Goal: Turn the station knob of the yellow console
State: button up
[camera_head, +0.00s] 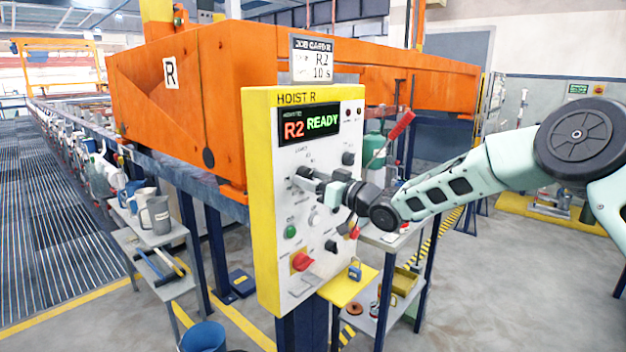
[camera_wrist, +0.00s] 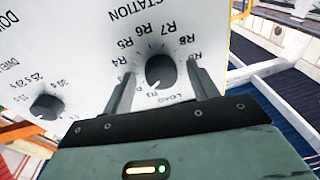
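The yellow console (camera_head: 262,200) stands upright in the middle of the head view, with a white front panel. Its screen (camera_head: 308,124) reads "R2 READY". In the wrist view the black station knob (camera_wrist: 160,70) sits on the panel under the word STATION, ringed by R labels and LOAD. A small light mark shows on its lower edge near R1.
A second dial (camera_wrist: 47,106) with second marks is beside the station knob. The console also has a green button (camera_head: 291,231) and a red knob (camera_head: 302,261). A job card (camera_head: 312,60) above reads "R2, 10 s". A shelf with jugs (camera_head: 155,213) stands left.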

jog(key=b+v, duration=0.4)
jog(key=v, duration=1.3)
jog(key=shift+d+b, duration=0.15)
jog(key=shift+b, duration=0.25)
jog(key=shift+s+r, duration=0.15)
jog(key=s+a+f+m+g+h, duration=0.2)
jog(key=s+a+f+g+h, duration=0.15)
jog(key=s+f+h, duration=0.55)
jog(key=s+d+f+g+h, duration=0.1)
jog(key=s+d+g+h, duration=0.2)
jog(key=s, duration=1.2)
jog(key=s+d+f+g+h, duration=0.2)
jog(key=s+d+g+h, duration=0.1)
jog(key=s, duration=1.3)
jog(key=shift+d+m+g, duration=0.4)
jog(key=shift+d+g, duration=0.35)
jog(key=shift+d, duration=0.4)
jog(key=shift+f, duration=0.1)
